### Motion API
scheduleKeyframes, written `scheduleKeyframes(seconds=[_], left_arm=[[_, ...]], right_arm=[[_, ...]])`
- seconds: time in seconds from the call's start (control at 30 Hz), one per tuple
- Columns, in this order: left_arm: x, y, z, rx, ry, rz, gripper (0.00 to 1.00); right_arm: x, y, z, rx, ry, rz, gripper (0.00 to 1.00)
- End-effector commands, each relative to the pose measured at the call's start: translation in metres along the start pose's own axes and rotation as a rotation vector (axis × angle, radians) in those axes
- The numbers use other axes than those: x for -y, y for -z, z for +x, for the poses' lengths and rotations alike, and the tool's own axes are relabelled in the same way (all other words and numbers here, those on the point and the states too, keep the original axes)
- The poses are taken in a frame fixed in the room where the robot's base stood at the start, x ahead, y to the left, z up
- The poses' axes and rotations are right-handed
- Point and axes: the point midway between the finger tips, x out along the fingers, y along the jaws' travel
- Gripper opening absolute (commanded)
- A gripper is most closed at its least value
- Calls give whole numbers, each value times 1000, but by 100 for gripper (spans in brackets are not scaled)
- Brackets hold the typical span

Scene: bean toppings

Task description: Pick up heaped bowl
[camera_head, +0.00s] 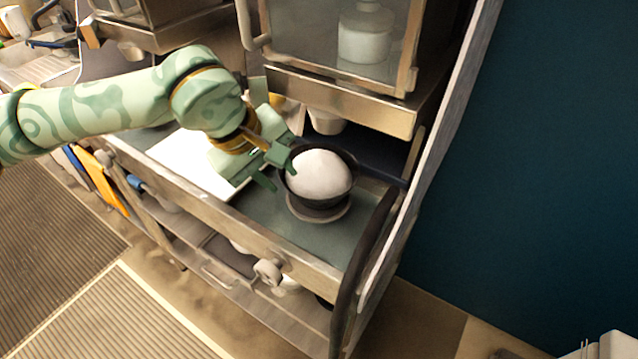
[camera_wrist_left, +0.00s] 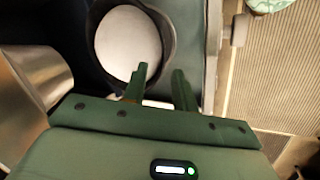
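The heaped bowl is a dark bowl (camera_head: 342,195) filled with a smooth white mound (camera_head: 318,173). It stands upright on a round dark base or saucer (camera_head: 320,213) on the cart's grey-green top. My left gripper (camera_head: 283,178) is at the bowl's left side, with its fingers apart. In the left wrist view the bowl (camera_wrist_left: 165,35) is beyond the fingertips, with its rim close to the gap between the fingers (camera_wrist_left: 160,70). Whether a finger touches the rim cannot be told. My right gripper is not in view.
A white board or tray (camera_head: 190,163) lies left of the bowl. A light cup (camera_head: 326,122) stands behind it, under a glass-fronted cabinet (camera_head: 340,45). A dark curved rail (camera_head: 370,250) and side panel bound the right. The front edge (camera_head: 270,238) is near.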

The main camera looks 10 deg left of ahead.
Motion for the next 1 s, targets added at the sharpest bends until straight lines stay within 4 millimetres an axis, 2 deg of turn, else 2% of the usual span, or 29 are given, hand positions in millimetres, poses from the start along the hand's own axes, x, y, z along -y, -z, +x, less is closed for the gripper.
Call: scheduleKeyframes(seconds=[0.13,0.33,0.57,0.7,1.0], left_arm=[[2,0,15,2,2,0,28],[4,1,48,3,2,0,28],[3,2,51,0,0,0,28],[3,2,51,0,0,0,0],[3,2,51,0,-1,0,0]], right_arm=[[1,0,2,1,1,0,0],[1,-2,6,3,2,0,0],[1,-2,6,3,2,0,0],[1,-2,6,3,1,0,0],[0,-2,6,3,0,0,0]])
